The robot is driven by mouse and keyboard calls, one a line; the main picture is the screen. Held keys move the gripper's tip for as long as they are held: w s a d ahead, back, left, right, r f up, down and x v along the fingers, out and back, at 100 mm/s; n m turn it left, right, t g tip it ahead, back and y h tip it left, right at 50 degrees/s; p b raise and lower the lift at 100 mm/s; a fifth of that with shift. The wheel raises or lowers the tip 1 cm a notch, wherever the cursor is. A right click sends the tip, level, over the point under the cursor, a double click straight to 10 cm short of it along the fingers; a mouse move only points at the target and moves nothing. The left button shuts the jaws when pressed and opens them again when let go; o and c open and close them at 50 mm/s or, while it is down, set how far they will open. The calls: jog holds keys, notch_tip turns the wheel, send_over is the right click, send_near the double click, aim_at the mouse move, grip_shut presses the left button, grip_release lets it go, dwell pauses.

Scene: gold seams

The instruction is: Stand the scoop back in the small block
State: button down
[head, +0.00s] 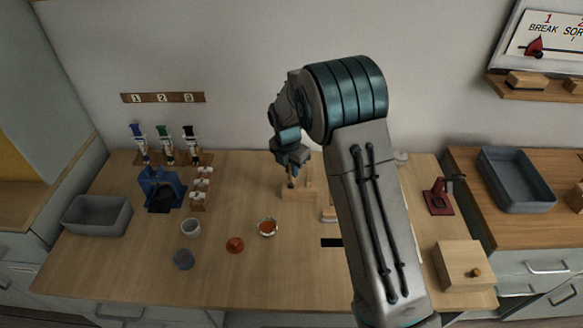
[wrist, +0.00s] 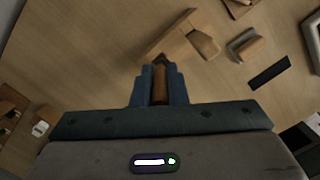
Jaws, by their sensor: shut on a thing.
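My gripper (head: 291,174) points down over the back middle of the wooden table. In the wrist view my gripper (wrist: 160,82) is shut on a brown wooden piece (wrist: 160,90), which looks like the scoop's handle. The rest of the scoop is mostly hidden by the fingers. A small pale wooden block (head: 298,196) stands on the table right at my gripper. In the wrist view a wooden block (wrist: 176,36) lies just beyond the fingertips. I cannot tell whether the scoop is in the block or only above or beside it.
A grey bin (head: 97,215), a blue holder (head: 160,190) and a rack of syringe-like tools (head: 165,148) stand at left. A red stand (head: 438,197) and a wooden box (head: 464,266) are right of my arm.

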aim_at(292, 179)
jog(key=shift+f+b, duration=1.35)
jog(key=shift+f, duration=0.6)
dwell(0.7)
dwell(0.3)
jog(key=c, duration=1.4)
grip_release()
jog(key=shift+o, duration=0.2)
jog(key=shift+r, duration=0.15)
jog(key=shift+s+a+r+p, duration=0.15)
jog(key=shift+r+p, duration=0.65)
jog(key=shift+r, duration=0.4)
jog(key=shift+s+a+r+p, duration=0.15)
jog(key=shift+r+p, duration=0.6)
jog(key=shift+r, duration=0.45)
jog(key=shift+d, duration=0.1)
